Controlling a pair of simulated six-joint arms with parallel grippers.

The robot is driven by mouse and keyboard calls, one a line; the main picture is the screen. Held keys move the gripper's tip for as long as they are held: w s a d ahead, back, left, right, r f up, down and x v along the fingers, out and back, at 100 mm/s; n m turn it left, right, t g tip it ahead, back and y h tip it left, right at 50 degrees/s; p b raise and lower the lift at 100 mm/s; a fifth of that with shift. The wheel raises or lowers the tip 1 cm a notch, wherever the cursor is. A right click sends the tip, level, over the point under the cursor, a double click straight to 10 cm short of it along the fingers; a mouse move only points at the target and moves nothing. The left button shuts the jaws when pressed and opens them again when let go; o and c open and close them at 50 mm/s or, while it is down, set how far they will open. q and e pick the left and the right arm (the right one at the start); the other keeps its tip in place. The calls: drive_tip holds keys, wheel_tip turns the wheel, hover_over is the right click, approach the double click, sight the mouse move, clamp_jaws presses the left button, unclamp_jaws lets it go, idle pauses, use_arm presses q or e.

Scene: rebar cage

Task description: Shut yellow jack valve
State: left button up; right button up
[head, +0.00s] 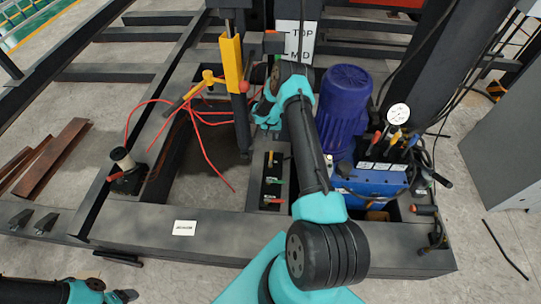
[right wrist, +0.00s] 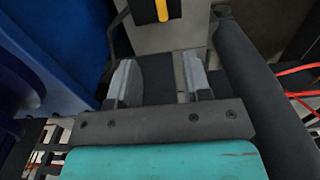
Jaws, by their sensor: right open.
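A yellow jack (head: 232,64) stands upright at the upper middle, with a yellow fitting (head: 206,82) and red hoses to its left. A black block (head: 272,182) in front of my right arm carries small levers with yellow, green and red ends. More coloured levers, one with a yellow handle (head: 396,137), stand on the blue pump unit. I cannot tell which is the yellow jack valve. My right gripper (head: 266,117) is beside the jack's lower right; in the right wrist view its fingers (right wrist: 158,82) are apart and empty. My left gripper (head: 124,296) shows only partly at the bottom left.
A blue motor (head: 343,105) and a round gauge (head: 398,115) are right of my right arm. A dark steel frame (head: 230,232) surrounds an opening with hoses.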

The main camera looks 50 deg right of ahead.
sight(271, 156)
drive_tip(key=shift+f, duration=0.1)
wheel_tip(271, 156, down, 17)
drive_tip(key=shift+f, duration=0.1)
idle(0.7)
clamp_jaws()
idle(0.5)
